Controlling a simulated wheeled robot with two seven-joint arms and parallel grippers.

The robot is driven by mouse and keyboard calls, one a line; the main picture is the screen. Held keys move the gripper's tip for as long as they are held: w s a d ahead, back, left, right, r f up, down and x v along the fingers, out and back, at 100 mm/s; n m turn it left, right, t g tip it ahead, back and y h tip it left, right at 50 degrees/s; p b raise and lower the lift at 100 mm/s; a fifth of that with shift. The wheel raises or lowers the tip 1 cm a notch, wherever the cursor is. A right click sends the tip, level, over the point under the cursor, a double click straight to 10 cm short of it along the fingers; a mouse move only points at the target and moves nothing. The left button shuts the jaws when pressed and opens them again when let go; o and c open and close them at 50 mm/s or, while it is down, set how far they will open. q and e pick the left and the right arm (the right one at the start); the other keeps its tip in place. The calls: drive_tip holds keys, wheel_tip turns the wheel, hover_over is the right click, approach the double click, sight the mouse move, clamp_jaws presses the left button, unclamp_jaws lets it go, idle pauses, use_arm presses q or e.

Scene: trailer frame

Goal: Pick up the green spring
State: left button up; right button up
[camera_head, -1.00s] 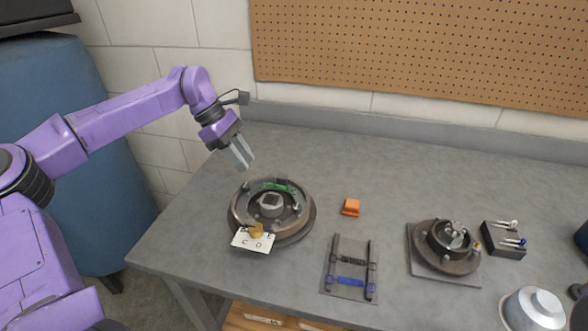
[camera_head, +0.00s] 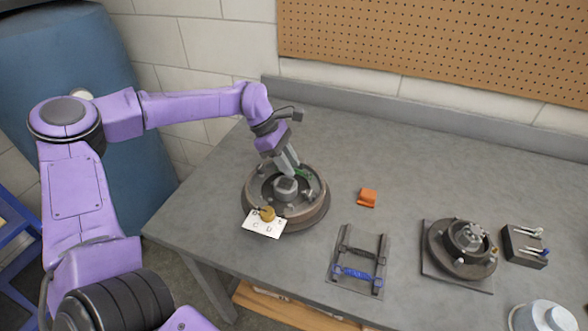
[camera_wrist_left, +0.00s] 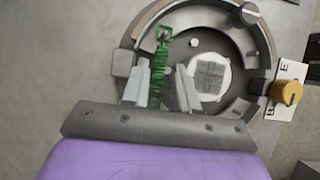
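The green spring (camera_head: 304,174) lies in the round brake drum (camera_head: 318,213), along its back inner side. In the left wrist view the green spring (camera_wrist_left: 158,68) runs lengthwise between the two fingers of my left gripper (camera_wrist_left: 161,72). The fingers are apart, with a gap on the right side of the spring. In the head view my left gripper (camera_head: 287,163) points down into the drum and partly covers the spring. I cannot tell how far the fingertips are above it. My right gripper is not in view.
A white lettered card (camera_head: 264,224) with a yellow knob (camera_head: 267,213) is at the drum's front. To the right are an orange block (camera_head: 367,197), a tray (camera_head: 345,287) with black and blue springs, a smaller hub (camera_head: 460,247) and a dark block (camera_head: 522,246). The table back is clear.

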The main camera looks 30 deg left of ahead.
sight(300, 171)
use_arm(q)
clamp_jaws()
drive_tip(key=shift+w+r, duration=0.1)
drive_tip(key=shift+r, duration=0.2)
wheel_tip(300, 171, up, 3)
drive_tip(key=shift+f+b, duration=0.15)
drive_tip(key=shift+b, duration=0.6)
drive_tip(key=s+r, duration=0.1)
drive_tip(key=s+d+r, duration=0.1)
drive_tip(key=r, duration=0.1)
drive_tip(key=s+d+r+b, duration=0.1)
drive_tip(key=shift+s+r, duration=0.25)
drive_tip(key=shift+s, duration=0.05)
drive_tip(key=s+d+r, duration=0.4)
drive_tip(key=s+r, duration=0.4)
drive_tip(key=s, duration=0.1)
drive_tip(key=shift+d, duration=0.3)
